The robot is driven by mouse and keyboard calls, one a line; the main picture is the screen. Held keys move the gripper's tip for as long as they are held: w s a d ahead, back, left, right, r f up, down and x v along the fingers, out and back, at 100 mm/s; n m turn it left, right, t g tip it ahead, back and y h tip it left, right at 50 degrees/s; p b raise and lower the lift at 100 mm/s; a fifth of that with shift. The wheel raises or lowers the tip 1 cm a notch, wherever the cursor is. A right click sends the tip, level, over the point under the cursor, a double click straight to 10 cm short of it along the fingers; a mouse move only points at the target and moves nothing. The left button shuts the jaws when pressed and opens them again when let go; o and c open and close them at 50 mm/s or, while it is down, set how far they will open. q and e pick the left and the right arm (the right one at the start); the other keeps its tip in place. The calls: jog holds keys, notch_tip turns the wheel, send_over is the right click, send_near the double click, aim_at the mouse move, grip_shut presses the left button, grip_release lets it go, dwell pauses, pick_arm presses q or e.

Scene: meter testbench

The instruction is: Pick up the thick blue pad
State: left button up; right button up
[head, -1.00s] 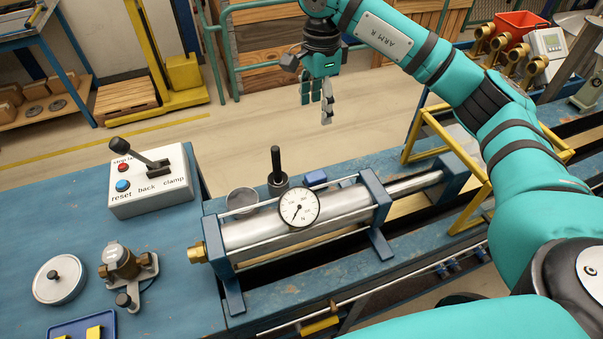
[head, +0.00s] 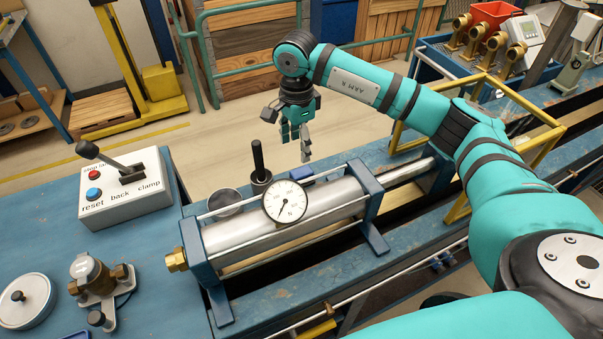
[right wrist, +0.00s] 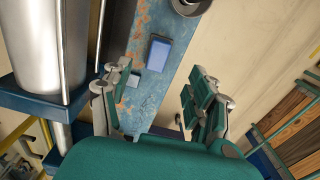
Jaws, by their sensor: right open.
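The thick blue pad (head: 300,173) lies on the blue bench behind the silver cylinder (head: 300,208), which partly hides it in the head view. In the right wrist view a blue pad (right wrist: 159,53) lies flat on the worn bench top, beyond the fingertips. My right gripper (head: 297,145) is open and empty, above the pad in the head view. Its fingers stand apart in the right wrist view (right wrist: 158,95), not touching the pad. My left gripper is not in view.
A gauge (head: 285,202) sits on the cylinder. A black upright handle (head: 258,160) and a round metal cup (head: 225,200) stand left of the pad. A lever box (head: 125,190) stands further left. A yellow frame (head: 460,208) is at the right.

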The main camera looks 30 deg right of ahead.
aim_at(301, 171)
notch_tip(301, 171, down, 6)
jog(key=shift+r+p, duration=0.2)
jog(key=shift+p, duration=0.55)
jog(key=shift+d+f+p, duration=0.15)
jog(key=shift+f+p, duration=0.2)
jog(key=shift+p, duration=0.05)
jog(key=f, duration=0.1)
jog(key=f+p, duration=0.1)
jog(key=f, duration=0.1)
jog(key=shift+s+d+f+p, duration=0.1)
jog(key=shift+d+f+p, duration=0.2)
jog(key=shift+p, duration=0.1)
jog(key=shift+f, duration=0.45)
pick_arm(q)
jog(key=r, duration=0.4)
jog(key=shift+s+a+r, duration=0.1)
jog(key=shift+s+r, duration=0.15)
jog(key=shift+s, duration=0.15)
pick_arm(e)
grip_shut()
notch_tip(301, 171, up, 9)
jog(key=b, duration=0.3)
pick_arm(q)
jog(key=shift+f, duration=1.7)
pick_arm(e)
jog(key=shift+r, duration=0.55)
